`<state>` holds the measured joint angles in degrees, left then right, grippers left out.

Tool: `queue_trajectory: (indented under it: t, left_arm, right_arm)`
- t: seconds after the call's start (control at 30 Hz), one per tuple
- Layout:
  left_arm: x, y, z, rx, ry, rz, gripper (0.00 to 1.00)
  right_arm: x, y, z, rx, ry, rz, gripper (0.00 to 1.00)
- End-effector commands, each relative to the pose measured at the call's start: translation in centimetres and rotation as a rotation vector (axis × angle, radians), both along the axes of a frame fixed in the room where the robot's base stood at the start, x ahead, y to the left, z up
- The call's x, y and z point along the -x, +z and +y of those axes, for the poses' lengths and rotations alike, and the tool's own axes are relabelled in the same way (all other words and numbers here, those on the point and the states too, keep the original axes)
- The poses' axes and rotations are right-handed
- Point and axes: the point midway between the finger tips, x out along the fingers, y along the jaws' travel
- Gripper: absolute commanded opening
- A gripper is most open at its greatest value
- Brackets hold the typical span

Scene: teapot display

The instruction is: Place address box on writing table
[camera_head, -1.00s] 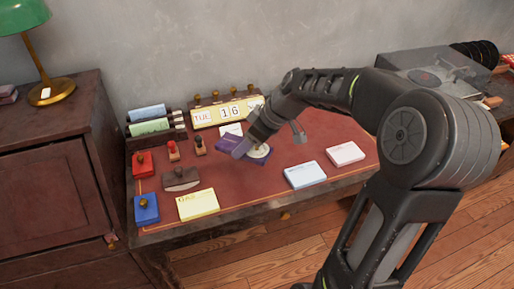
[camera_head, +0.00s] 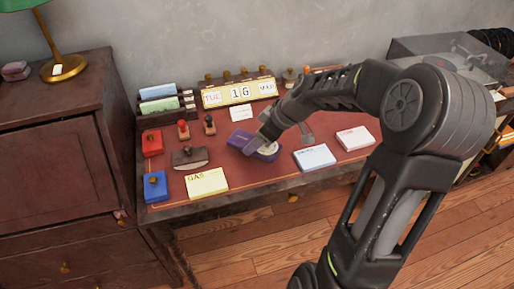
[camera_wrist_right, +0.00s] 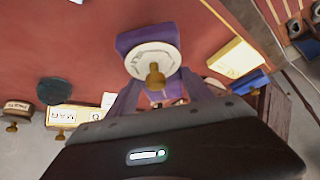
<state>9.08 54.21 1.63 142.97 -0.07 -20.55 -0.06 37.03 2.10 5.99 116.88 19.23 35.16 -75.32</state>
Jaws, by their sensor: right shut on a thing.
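A purple box (camera_head: 239,137) with a round pale dial and brass knob, likely the address box, is over the middle of the writing table's red top (camera_head: 225,166). My right gripper (camera_head: 252,147) is shut on it and partly covers it. In the right wrist view, the purple box (camera_wrist_right: 128,42) is at the fingertips (camera_wrist_right: 165,78), with the dial and knob facing the camera. I cannot tell whether its underside touches the table. My left gripper is not in view.
A calendar (camera_head: 239,92) and a paper rack (camera_head: 158,107) stand at the back. Stamps, a red box (camera_head: 152,143), a blue box (camera_head: 155,187) and a yellow pad (camera_head: 206,183) are left. Two pale pads (camera_head: 314,157) (camera_head: 355,138) lie right. Bare table surrounds the purple box.

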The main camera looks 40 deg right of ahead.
Motion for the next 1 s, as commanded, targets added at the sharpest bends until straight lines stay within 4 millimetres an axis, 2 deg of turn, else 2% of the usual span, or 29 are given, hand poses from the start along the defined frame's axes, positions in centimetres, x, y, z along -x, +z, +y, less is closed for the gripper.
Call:
queue_trajectory:
  t: [0.17,0.4,0.77,0.8,1.0]
  left_arm:
    - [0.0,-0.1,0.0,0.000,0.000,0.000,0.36]
    - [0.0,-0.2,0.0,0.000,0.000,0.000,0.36]
    - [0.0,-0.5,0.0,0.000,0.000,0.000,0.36]
    - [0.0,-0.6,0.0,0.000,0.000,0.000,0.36]
    - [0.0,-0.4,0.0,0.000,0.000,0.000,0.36]
  right_arm:
    - [0.0,-0.7,0.0,0.000,0.001,0.001,0.14]
    - [0.0,-3.6,0.0,-0.001,0.000,0.002,0.14]
    - [0.0,-4.0,0.0,0.001,0.000,-0.001,0.14]
    - [0.0,-4.0,0.0,0.001,-0.001,0.000,0.60]
    - [0.0,-3.9,0.0,0.000,0.000,0.000,0.77]
